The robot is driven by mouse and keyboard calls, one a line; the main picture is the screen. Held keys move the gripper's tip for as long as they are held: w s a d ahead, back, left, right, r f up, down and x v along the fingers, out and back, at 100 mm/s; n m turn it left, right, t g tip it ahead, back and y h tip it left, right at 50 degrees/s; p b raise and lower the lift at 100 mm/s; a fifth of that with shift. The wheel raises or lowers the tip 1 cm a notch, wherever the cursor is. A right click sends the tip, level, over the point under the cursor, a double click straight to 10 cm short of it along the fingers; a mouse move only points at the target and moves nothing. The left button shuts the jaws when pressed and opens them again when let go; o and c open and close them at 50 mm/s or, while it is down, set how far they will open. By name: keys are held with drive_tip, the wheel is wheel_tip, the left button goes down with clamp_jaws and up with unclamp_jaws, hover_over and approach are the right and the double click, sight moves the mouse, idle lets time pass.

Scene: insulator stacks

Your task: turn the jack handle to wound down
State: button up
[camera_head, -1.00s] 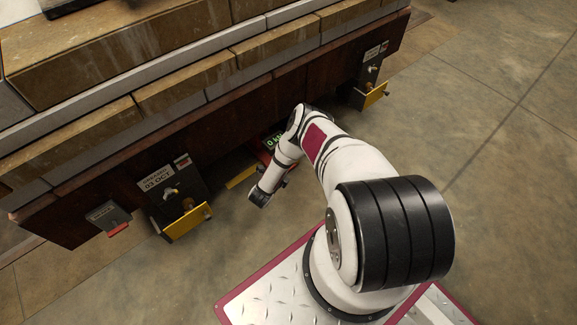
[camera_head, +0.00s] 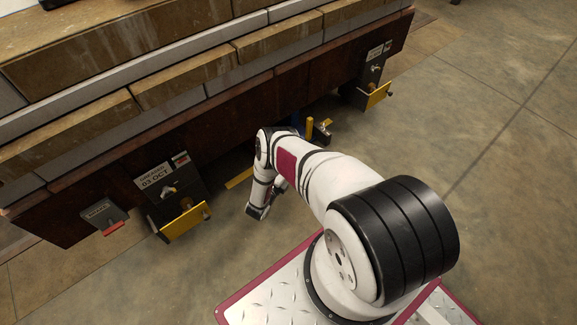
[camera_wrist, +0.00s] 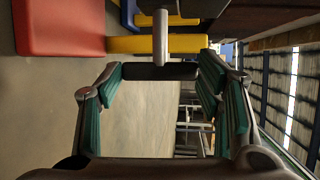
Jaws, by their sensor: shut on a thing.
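In the wrist view my gripper (camera_wrist: 162,75) is shut on the black grip of the jack handle (camera_wrist: 158,71), which lies crosswise between the two green-padded fingers. A grey rod (camera_wrist: 160,38) runs from the grip up to a yellow bar (camera_wrist: 128,44). A red block (camera_wrist: 58,28) and a blue part lie beyond it. Yellow and blue parts (camera_head: 316,130), seemingly of the jack, show just past the arm.
The long bench (camera_head: 130,170) with tan slabs crosses the left and top. A dark bracket with a label and yellow plate (camera_head: 187,222) hangs left of my arm, another yellow plate (camera_head: 377,95) right. A small red-edged box (camera_head: 107,218) hangs far left. The floor (camera_head: 480,190) at right is clear.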

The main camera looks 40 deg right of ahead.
drive_tip(key=shift+s+d, duration=0.1)
drive_tip(key=o, duration=1.2)
drive_tip(key=shift+c, duration=0.2)
drive_tip(key=v, duration=1.2)
drive_tip(key=shift+f, duration=0.1)
drive_tip(key=shift+c, duration=0.6)
